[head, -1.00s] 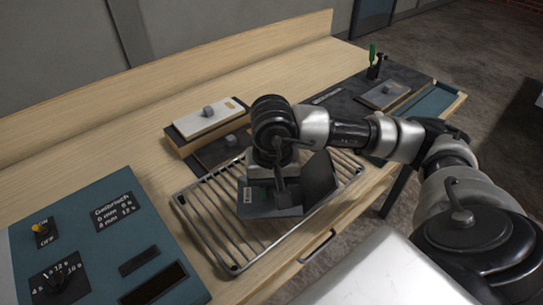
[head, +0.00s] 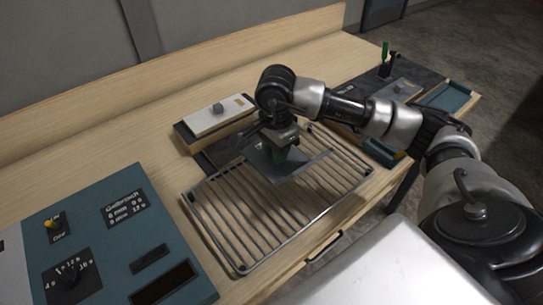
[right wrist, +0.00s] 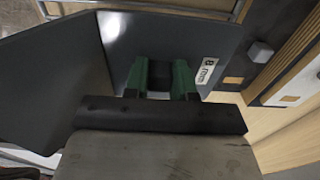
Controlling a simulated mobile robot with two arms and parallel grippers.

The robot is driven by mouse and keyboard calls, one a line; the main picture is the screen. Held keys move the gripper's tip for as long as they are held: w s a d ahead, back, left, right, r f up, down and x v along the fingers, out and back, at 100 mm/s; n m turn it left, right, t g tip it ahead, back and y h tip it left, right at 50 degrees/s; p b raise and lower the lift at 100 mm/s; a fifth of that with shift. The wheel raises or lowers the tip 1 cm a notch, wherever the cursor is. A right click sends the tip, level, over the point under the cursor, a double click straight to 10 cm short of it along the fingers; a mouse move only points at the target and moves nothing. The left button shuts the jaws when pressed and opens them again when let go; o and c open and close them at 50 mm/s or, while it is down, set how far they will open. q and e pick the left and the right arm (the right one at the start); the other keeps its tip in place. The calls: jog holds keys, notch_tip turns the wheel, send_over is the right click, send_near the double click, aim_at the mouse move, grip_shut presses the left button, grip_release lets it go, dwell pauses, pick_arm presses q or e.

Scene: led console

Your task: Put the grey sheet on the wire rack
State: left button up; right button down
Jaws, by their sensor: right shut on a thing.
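The wire rack (head: 213,234) lies on the wooden bench in the head view, its bars mostly bare. My right gripper (head: 286,157) is over the rack's far part and shut on the grey sheet (head: 311,165). The right wrist view shows the green fingertips (right wrist: 160,78) at the sheet, which looks bent, with a darker panel (right wrist: 50,75) on the left and a labelled panel (right wrist: 220,45) on the right. Whether the sheet touches the rack I cannot tell. The left gripper is not in view.
A blue control panel (head: 110,250) stands left of the rack. A white-topped block (head: 217,115) with a grey knob sits behind the rack. A dark mat and a blue tray (head: 445,97) are at the far right. The bench's back left is clear.

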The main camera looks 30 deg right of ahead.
aim_at(271, 155)
jog(key=shift+w+a+f, duration=0.2)
jog(key=shift+w+f, duration=0.2)
jog(key=shift+w, duration=0.2)
notch_tip(271, 155, down, 3)
jog(key=shift+f+p, duration=0.15)
jog(key=shift+p, duration=0.5)
jog(key=shift+f, duration=0.3)
jog(key=shift+f, duration=0.1)
jog(key=shift+f, duration=0.15)
jog(key=c, duration=0.9)
grip_release()
jog(key=shift+r, duration=0.2)
